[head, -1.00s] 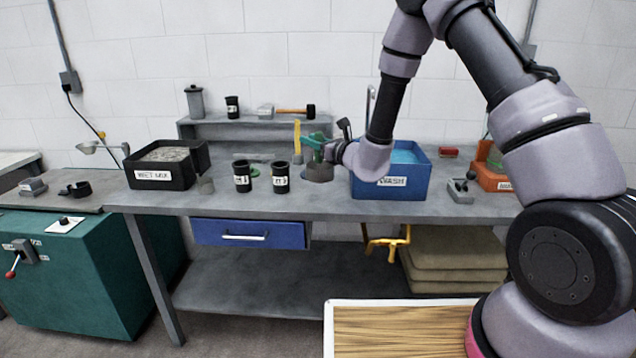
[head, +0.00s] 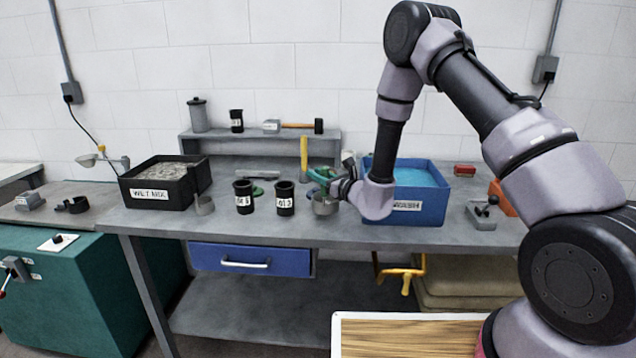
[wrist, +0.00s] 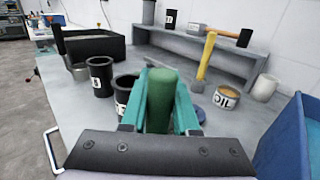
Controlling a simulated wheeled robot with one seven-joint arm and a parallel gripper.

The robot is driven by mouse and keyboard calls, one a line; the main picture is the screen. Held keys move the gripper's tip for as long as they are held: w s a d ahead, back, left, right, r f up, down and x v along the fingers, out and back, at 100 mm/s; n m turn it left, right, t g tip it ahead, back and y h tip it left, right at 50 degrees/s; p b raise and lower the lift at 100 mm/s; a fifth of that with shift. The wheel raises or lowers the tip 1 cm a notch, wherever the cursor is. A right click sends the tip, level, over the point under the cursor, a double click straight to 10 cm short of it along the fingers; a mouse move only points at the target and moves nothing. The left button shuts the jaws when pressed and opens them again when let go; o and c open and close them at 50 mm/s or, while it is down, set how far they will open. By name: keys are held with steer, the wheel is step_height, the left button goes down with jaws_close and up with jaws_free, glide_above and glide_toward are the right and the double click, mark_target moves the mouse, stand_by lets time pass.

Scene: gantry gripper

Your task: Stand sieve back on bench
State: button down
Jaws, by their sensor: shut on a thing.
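My gripper (head: 324,178) is shut on the green handle (wrist: 160,98) of the sieve, which stands up between its two teal fingers in the wrist view. The round grey body of the sieve (head: 325,206) shows in the head view under the gripper, low over the bench (head: 270,226) and right of the two black cups. I cannot tell whether it touches the bench top. In the wrist view the sieve body is hidden behind the gripper.
Two black cups (head: 244,197) (head: 285,198) stand left of the sieve. The blue wash tub (head: 432,212) is close on the right. The oil tin (wrist: 228,98) and an upright yellow handle (wrist: 206,56) stand behind. A black wet-mix box (head: 150,195) is further left.

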steer(key=shift+f, duration=1.05)
steer(key=shift+f, duration=0.2)
steer(key=c, duration=0.7)
jaws_free()
steer(key=shift+o, duration=0.2)
steer(key=shift+r, duration=0.1)
